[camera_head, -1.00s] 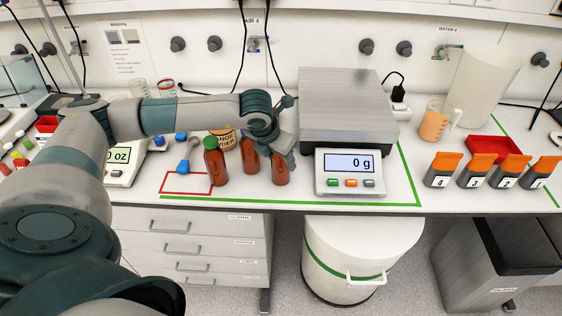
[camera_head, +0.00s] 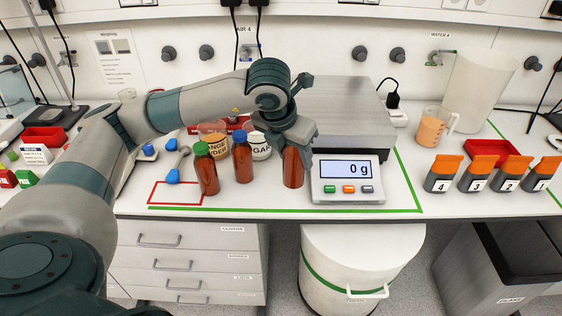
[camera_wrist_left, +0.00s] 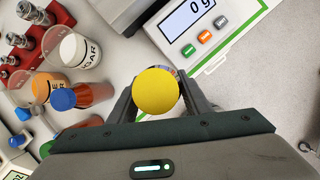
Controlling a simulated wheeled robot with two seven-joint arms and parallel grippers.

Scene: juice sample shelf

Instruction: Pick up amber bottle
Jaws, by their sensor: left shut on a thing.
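My left gripper (camera_head: 298,143) is shut on an amber bottle (camera_head: 292,168) just left of the scale. In the left wrist view the fingers (camera_wrist_left: 157,100) flank its round yellow cap (camera_wrist_left: 156,93). The gripper hides its top in the head view, and I cannot tell whether its base touches the bench. A green-capped amber bottle (camera_head: 207,177) and a blue-capped amber bottle (camera_head: 243,163) stand upright to its left. The blue-capped one also shows in the left wrist view (camera_wrist_left: 93,94). My right gripper is not in view.
The scale (camera_head: 347,192) reads 0 g, close right of the held bottle. Powder jars, one a sugar jar (camera_head: 260,150), stand behind the bottles. A red-outlined rectangle (camera_head: 176,205) is bare at the left. Numbered orange-lidded containers (camera_head: 478,173) stand far right.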

